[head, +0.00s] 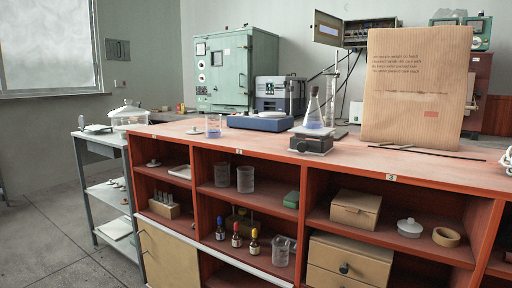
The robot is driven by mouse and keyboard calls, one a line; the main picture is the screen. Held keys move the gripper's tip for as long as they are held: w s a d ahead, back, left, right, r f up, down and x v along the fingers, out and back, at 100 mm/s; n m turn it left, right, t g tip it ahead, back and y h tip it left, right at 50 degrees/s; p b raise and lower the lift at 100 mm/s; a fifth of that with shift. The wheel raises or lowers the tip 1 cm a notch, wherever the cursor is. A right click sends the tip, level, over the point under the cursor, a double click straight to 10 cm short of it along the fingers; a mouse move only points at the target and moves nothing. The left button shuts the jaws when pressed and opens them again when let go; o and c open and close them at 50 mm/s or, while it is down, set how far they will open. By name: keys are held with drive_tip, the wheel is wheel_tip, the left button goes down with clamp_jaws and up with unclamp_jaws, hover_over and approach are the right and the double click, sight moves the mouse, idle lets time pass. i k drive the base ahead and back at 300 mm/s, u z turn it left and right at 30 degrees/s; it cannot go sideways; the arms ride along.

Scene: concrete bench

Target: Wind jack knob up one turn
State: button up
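A lab jack (312,140) stands on the red bench top, a little right of the middle in the head view. It has a pale top plate and a dark body that looks low. A conical flask (314,112) with blue liquid at its base stands upright on its plate. The jack knob (300,146) seems to be the small round dark part on the jack's front; its turn position is too small to read. My gripper cannot be made out in this view.
A partly cut-off dark-and-white item (507,161) is at the right edge. Shelves (350,222) below hold glassware and boxes.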

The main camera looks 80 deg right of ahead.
sight(302, 146)
drive_tip(key=u, duration=0.1)
drive_tip(key=k, duration=1.4)
drive_tip(key=z, duration=1.45)
